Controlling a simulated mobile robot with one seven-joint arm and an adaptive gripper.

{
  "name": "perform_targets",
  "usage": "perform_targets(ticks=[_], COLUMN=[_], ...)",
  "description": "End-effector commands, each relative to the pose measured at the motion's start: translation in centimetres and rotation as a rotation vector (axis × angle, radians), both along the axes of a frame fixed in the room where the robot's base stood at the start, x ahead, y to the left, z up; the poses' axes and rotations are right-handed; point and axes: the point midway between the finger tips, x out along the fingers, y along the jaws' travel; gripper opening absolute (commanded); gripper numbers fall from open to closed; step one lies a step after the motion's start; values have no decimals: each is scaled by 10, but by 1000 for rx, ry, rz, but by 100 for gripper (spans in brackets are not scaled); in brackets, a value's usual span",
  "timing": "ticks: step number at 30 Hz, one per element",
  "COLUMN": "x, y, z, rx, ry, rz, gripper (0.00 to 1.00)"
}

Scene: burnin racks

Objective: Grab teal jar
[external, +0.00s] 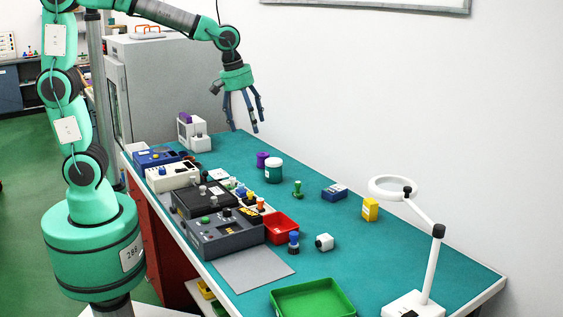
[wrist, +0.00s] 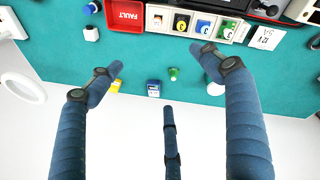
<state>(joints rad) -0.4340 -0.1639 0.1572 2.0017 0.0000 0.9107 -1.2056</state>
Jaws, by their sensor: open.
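The teal jar (external: 273,173) stands upright on the teal bench in the external view, right of the purple item. It has a dark teal body with a pale band. In the wrist view a small whitish round shape (wrist: 215,89) shows beside the right finger; it may be part of the jar, mostly hidden, but I cannot tell for sure. My gripper (external: 246,118) is open and empty, with its fingers spread and pointing down. It hangs well above the bench, up and to the left of the jar in the external view, and does not touch it.
A purple item (external: 262,159) stands close beside the jar. A green knob (external: 297,188), a blue box (external: 334,192) and a yellow box (external: 370,209) lie to its right. Grey and white devices, a red bin (external: 281,228) and a magnifier lamp (external: 437,250) occupy the bench.

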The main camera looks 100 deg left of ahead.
Motion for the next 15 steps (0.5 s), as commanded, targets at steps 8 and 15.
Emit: perform_targets(ticks=[8,15], x=[26,33], y=[90,169], z=[-33,-73], rx=[-87,-150], ry=[31,54], rz=[418,783], gripper=[79,79])
